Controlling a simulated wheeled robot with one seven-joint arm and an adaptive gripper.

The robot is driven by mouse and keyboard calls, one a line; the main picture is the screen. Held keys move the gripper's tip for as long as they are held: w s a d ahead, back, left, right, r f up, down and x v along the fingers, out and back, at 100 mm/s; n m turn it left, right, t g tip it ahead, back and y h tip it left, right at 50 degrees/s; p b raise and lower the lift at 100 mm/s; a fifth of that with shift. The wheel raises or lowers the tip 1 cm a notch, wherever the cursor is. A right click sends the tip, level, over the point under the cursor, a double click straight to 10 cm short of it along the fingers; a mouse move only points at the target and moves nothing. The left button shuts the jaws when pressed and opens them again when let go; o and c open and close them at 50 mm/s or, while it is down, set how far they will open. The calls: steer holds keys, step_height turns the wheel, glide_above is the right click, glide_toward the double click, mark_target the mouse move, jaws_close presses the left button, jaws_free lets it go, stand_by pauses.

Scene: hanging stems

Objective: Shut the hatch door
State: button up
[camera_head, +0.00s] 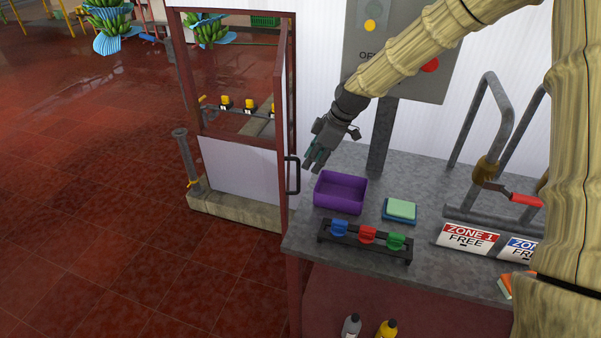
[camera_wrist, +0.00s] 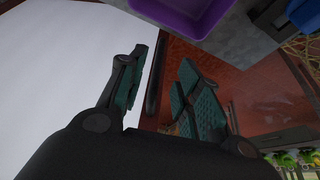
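The hatch door has a dark red frame and a white lower panel (camera_head: 240,170); its upper half is see-through. A black bar handle (camera_head: 297,175) is at its right edge, beside the table. I cannot tell how far the door stands open. My gripper (camera_head: 314,161) is above the table's back left corner, just right of and slightly above the handle in the picture. In the wrist view my gripper (camera_wrist: 160,85) has its two teal-padded fingers spread, with nothing clearly held. A white surface (camera_wrist: 55,70) fills the left there, and a dark bar (camera_wrist: 156,80) shows between the fingers.
A purple tray (camera_head: 341,207), a green sponge (camera_head: 401,209) and a rack with blue, red and green clips (camera_head: 366,238) are on the grey table (camera_head: 300,240). A control box (camera_head: 400,45) on a post stands behind. The red tiled floor (camera_head: 90,200) at left is clear.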

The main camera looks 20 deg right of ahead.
steer(key=x, duration=0.2)
steer(key=p+x, duration=0.1)
steer(key=x, duration=0.1)
steer(key=w+x, duration=0.1)
steer(key=x, duration=0.1)
steer(key=shift+f, duration=0.25)
steer(key=shift+s+a+f+p, duration=0.25)
steer(key=shift+s+f+p, duration=0.2)
steer(key=shift+s, duration=0.1)
steer(key=shift+w+f, duration=0.55)
steer(key=shift+w, duration=0.05)
steer(key=shift+s+r, duration=0.25)
steer(key=c, duration=0.3)
steer(key=shift+r, duration=0.1)
jaws_close()
